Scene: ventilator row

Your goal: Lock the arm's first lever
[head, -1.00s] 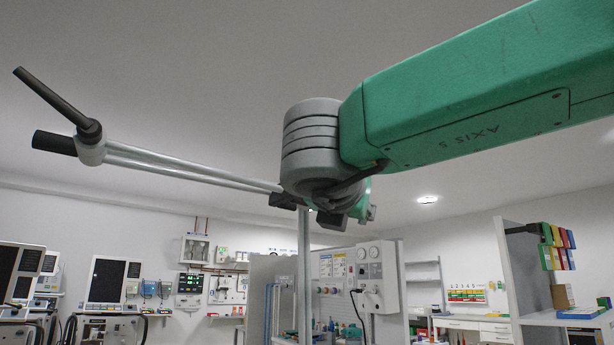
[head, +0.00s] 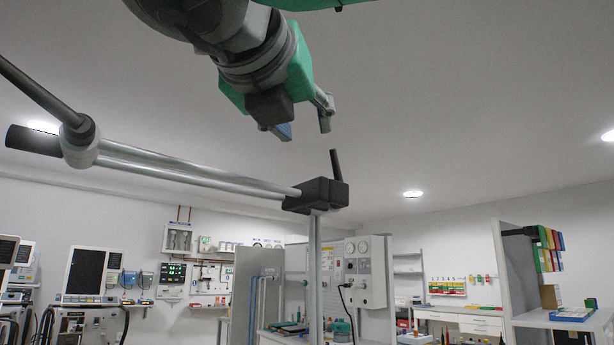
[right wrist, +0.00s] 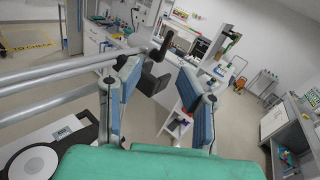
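A grey tubular support arm (head: 190,178) runs across the left of the head view, and its rods also show in the right wrist view (right wrist: 60,76). At its left joint is a long black lever (head: 38,92), tilted up-left. At its right end is a black clamp block (head: 318,196) with a short black lever (head: 336,165) standing nearly upright. I cannot tell which lever counts as first. My right gripper (head: 306,130) is open and empty, above the short lever and apart from it. The right wrist view shows this lever (right wrist: 162,48) beyond the parted fingers (right wrist: 156,72). My left gripper is out of view.
A vertical pole (head: 315,265) stands below the clamp block. Ventilators on carts (head: 90,275) stand at the left back. A grey partition (head: 243,290) and a shelf with coloured binders (head: 545,248) stand farther back. The air around the short lever looks clear.

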